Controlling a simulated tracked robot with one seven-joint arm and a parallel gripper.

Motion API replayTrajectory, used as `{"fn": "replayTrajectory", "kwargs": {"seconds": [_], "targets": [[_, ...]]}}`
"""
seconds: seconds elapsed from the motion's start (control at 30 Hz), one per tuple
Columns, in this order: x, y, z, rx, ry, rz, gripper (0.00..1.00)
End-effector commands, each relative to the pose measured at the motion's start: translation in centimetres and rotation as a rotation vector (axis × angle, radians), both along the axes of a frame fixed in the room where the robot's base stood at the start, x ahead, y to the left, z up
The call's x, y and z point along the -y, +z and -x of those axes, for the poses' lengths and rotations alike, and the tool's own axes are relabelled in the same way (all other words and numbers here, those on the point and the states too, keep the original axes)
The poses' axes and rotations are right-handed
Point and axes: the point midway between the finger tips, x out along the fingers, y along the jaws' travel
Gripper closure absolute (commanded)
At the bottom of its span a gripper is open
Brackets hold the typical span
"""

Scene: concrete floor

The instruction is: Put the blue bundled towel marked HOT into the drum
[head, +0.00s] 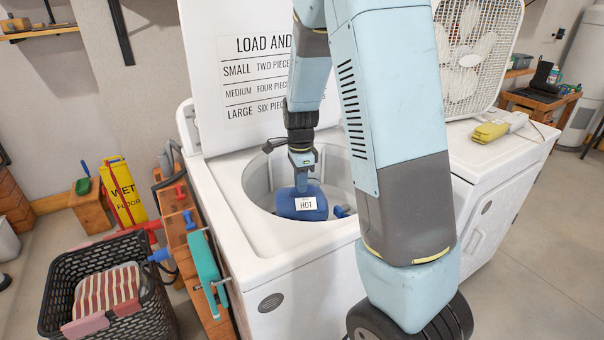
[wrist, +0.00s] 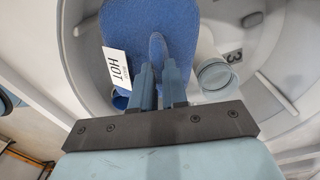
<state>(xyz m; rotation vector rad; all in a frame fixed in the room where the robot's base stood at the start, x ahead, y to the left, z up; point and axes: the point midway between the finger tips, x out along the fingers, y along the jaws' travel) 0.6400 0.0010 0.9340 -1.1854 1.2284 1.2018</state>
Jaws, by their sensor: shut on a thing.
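The blue bundled towel (head: 301,203) has a white label reading HOT. My gripper (head: 302,178) is shut on it from above. The towel is in the mouth of the washer's drum (head: 257,181), with the pale drum wall around it. In the wrist view the towel (wrist: 177,30) spreads beyond my gripper (wrist: 161,78), with the drum (wrist: 272,60) behind it. A small blue thing (head: 341,211) shows beside the towel, low in the drum. I cannot tell whether the towel touches the drum's bottom.
The washer's lid (head: 240,75) stands open behind the drum. A clear cup-like thing (wrist: 214,75) lies in the drum. A black basket (head: 50,290) with a striped cloth (head: 107,291) is on the floor at left. A box fan (head: 470,50) stands at right.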

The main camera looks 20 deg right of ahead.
Motion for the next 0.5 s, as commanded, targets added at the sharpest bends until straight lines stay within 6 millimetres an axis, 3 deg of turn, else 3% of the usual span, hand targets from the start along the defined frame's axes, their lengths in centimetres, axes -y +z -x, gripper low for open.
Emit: {"fn": "replayTrajectory", "kwargs": {"seconds": [0.5], "targets": [[0.1, -5.1, 0.0, -0.001, -0.002, 0.000, 1.00]]}}
